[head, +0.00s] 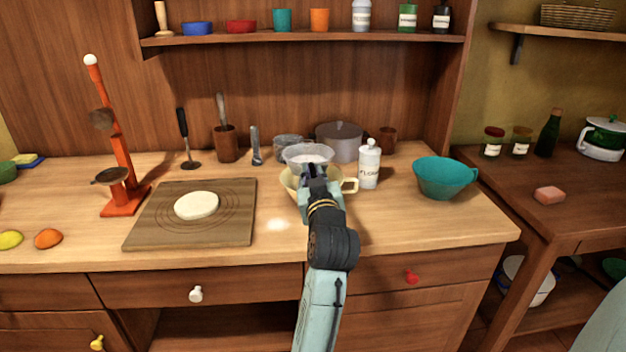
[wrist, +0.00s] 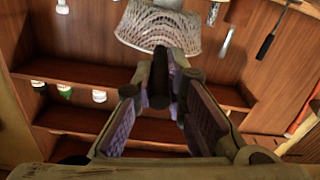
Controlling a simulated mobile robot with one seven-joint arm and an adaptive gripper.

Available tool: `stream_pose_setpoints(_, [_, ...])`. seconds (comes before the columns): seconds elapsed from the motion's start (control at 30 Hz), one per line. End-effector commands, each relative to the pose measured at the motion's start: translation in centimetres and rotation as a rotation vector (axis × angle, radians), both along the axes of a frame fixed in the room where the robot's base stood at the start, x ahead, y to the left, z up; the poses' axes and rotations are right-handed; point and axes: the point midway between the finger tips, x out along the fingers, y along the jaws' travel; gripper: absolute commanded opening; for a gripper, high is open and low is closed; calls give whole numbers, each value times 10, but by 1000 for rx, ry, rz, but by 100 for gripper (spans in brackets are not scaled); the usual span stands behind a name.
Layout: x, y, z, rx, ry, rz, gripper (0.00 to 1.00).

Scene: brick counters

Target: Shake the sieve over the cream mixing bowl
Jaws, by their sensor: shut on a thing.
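The sieve (head: 308,153) is held above the cream mixing bowl (head: 291,184) in the head view, with something white inside it. My gripper (head: 312,172) is shut on the sieve's handle. The sieve's mesh basket (wrist: 158,28) shows at the top of the wrist view, with the handle between my fingers (wrist: 160,78). The bowl has a handle on its right side. My arm and the sieve hide much of the bowl, and its contents cannot be seen.
A white flour shaker (head: 369,167) stands close to the bowl's right. A teal bowl (head: 441,179) is farther right. A wooden board (head: 160,225) with flat dough (head: 196,206) lies left. A grey pot (head: 339,143) stands behind. A pale patch (head: 278,224) shows on the counter in front.

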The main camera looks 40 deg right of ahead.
Motion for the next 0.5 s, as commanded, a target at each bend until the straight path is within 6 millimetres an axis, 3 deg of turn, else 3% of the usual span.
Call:
stream_pose_setpoints(0.17, [-12, -19, 0, 0, 0, -3, 0])
stream_pose_setpoints(0.5, [2, 5, 1, -2, -1, -2, 0])
